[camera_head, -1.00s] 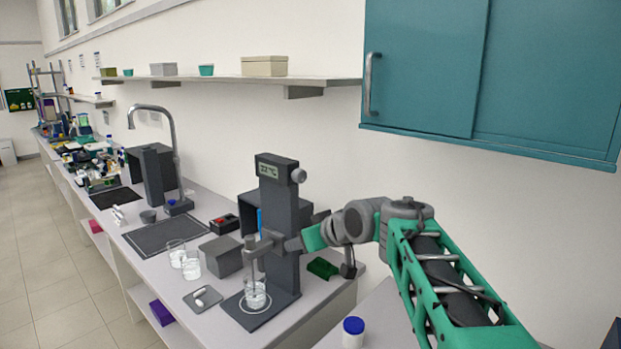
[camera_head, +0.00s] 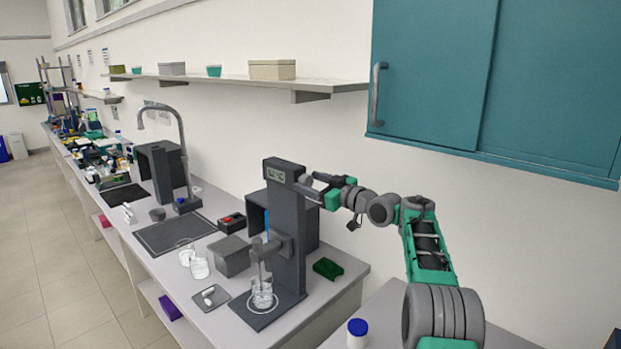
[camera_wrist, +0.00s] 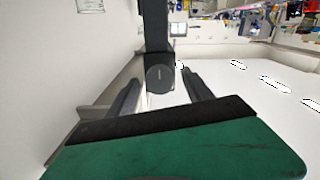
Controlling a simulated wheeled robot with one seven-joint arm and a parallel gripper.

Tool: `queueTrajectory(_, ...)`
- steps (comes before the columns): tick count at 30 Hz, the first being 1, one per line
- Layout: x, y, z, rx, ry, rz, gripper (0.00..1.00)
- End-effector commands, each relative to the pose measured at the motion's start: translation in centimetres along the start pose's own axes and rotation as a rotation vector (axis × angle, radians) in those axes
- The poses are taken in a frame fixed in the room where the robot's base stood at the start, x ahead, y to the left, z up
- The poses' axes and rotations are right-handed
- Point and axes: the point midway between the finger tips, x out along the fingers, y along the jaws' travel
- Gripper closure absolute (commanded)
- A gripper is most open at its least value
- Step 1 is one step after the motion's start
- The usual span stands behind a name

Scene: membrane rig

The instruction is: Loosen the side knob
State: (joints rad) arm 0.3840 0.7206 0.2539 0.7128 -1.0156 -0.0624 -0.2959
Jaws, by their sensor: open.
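The side knob is a round grey disc (camera_wrist: 160,77) on the dark upright of the rig in the wrist view. In the head view the knob (camera_head: 306,180) is on the right side of the rig (camera_head: 287,225), near the top beside the small display, partly hidden by my gripper. My gripper (camera_head: 315,186) is open at the knob. In the wrist view my gripper's two dark fingers (camera_wrist: 160,84) lie left and right of the knob, with gaps showing. I cannot tell how far the fingertips reach past its face.
A beaker (camera_head: 262,295) stands on the rig's base under a clamp arm. A grey box (camera_head: 230,257), glass beakers (camera_head: 199,266) and a green tray (camera_head: 328,268) are nearby. A blue-capped bottle (camera_head: 357,333) stands at the front. A shelf (camera_head: 240,81) and teal cabinet (camera_head: 430,75) are above.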

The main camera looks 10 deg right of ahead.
Motion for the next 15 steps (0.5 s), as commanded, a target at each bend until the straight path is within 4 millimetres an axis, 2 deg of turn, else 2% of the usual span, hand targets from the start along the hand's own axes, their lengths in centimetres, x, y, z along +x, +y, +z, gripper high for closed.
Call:
queueTrajectory(6, 0.03, 0.01, 0.10, 0.000, -0.001, 0.001, 0.42)
queueTrajectory(15, 0.01, 0.00, 0.08, 0.001, -0.001, 0.000, 0.66)
